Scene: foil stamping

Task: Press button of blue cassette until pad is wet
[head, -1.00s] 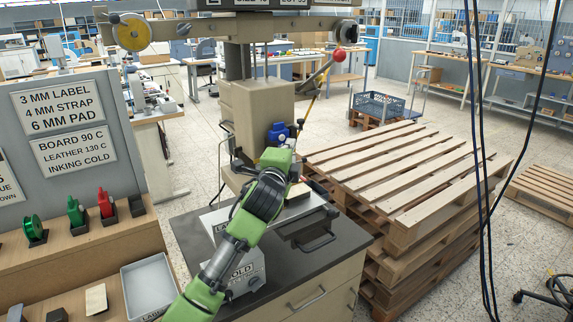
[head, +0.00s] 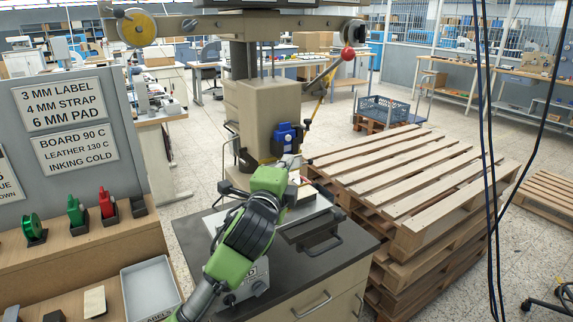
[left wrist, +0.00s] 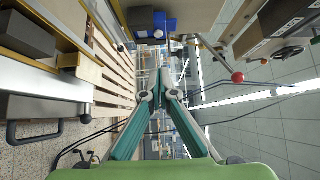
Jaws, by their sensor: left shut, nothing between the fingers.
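The blue cassette (head: 284,138) sits on the front of the beige press (head: 250,108), low on its body. In the left wrist view the blue cassette (left wrist: 150,22) shows at the top, beside a dark part. My left gripper (head: 291,161) is just below and in front of the cassette, apart from it as far as I can see. In the left wrist view its teal fingers meet at the tips (left wrist: 161,94), shut and empty. The cassette's button is too small to tell, and I cannot make out the pad. My right gripper is not in view.
The press lever ends in a red knob (head: 347,53). A stack of wooden pallets (head: 420,180) stands to the right of the press cabinet (head: 320,300). Red and green cassettes (head: 107,202) stand on the wooden shelf at left, near a grey tray (head: 150,290).

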